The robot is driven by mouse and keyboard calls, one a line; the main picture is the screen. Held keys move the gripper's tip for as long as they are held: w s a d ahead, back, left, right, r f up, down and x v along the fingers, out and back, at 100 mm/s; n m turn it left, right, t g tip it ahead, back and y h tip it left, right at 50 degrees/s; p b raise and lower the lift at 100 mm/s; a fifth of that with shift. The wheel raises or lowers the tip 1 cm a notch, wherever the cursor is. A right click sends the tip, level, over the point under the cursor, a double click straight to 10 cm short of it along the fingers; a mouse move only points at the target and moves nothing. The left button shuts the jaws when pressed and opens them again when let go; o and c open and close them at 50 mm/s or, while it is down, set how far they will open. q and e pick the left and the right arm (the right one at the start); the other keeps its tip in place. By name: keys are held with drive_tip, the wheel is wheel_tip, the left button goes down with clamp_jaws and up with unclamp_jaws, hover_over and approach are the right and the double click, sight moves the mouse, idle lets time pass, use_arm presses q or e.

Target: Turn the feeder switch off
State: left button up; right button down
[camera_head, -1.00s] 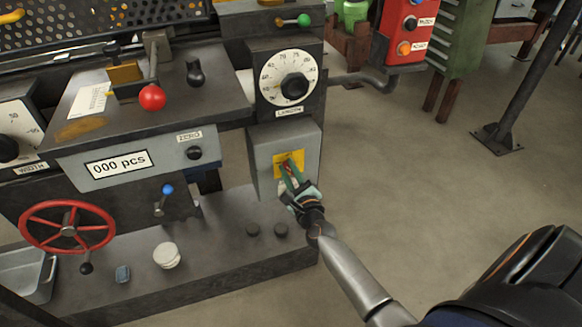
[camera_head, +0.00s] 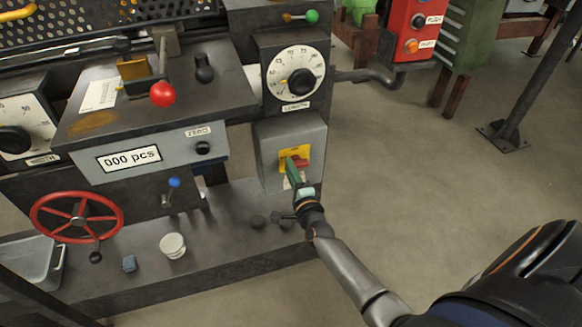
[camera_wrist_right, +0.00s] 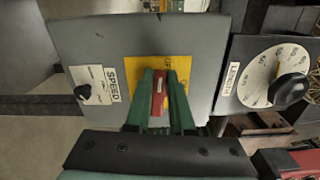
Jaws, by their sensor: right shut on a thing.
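The feeder switch is a red handle (camera_wrist_right: 158,92) on a yellow plate (camera_wrist_right: 172,65), on the front of a grey box (camera_head: 312,132). In the head view the red handle (camera_head: 300,163) shows beside my fingers on the yellow plate (camera_head: 294,152). My right gripper (camera_head: 291,170) has green fingers at the box front. In the right wrist view its fingers (camera_wrist_right: 159,88) lie on both sides of the red handle, shut on it. Part of the plate's lettering is hidden by the fingers. My left gripper is not in view.
A length dial (camera_head: 298,75) sits above the box. A red ball lever (camera_head: 163,94), a zero knob panel (camera_head: 203,148) and a red handwheel (camera_head: 77,217) are to the left. A red button box (camera_head: 409,30) stands at upper right.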

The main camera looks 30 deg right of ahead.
drive_tip(key=shift+f+n, duration=0.15)
drive_tip(key=shift+n, duration=0.45)
drive_tip(key=c, duration=0.8)
unclamp_jaws()
drive_tip(key=p+v, duration=0.1)
drive_tip(key=v, duration=1.1)
drive_tip(key=shift+s+a+p, duration=0.15)
drive_tip(key=shift+s+p, duration=0.1)
drive_tip(key=shift+p, duration=0.15)
drive_tip(key=shift+a, duration=0.1)
